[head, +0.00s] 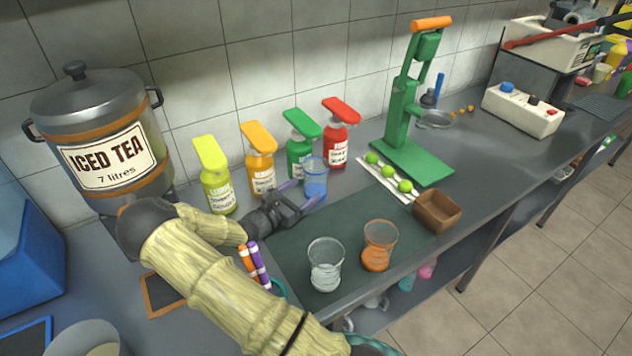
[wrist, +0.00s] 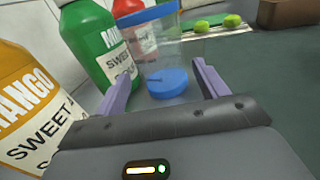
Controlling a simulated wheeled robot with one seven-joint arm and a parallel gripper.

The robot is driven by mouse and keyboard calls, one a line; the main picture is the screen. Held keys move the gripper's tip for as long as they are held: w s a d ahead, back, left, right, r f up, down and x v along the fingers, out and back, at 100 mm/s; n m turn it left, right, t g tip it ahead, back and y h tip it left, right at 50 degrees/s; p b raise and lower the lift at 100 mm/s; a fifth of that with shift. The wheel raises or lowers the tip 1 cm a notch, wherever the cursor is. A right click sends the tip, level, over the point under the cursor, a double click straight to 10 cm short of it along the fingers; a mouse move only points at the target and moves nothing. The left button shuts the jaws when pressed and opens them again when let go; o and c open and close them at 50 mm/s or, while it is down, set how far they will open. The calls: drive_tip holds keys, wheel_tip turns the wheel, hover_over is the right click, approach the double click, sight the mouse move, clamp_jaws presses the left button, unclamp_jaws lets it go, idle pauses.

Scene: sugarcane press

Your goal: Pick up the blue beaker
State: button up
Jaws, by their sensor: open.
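The blue beaker (head: 315,178) is a clear cup with a blue rim and blue base, standing upright on the counter in front of the green and red bottles. It also shows in the wrist view (wrist: 166,84), just ahead of and partly between my fingers. My gripper (head: 298,197) is open, low over the counter, with two purple fingers reaching towards the beaker; it also shows in the wrist view (wrist: 162,85). The gap between the fingers is empty near my palm. I cannot tell whether either finger touches the beaker.
A green bottle (wrist: 103,45) and an orange mango bottle (wrist: 28,100) stand close on the left. A clear beaker (head: 325,266) and an orange beaker (head: 379,246) stand on the dark mat (head: 290,250). Limes (head: 388,172), a green press (head: 405,120) and a brown box (head: 437,211) are to the right.

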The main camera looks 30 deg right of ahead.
sight(323, 166)
drive_tip(key=x, duration=0.6)
drive_tip(key=shift+a, duration=0.1)
drive_tip(key=shift+c, duration=0.4)
drive_tip(key=c, duration=0.8)
drive_tip(key=shift+r, duration=0.2)
drive_tip(key=shift+r, duration=1.7)
drive_tip(key=shift+v, duration=8.95)
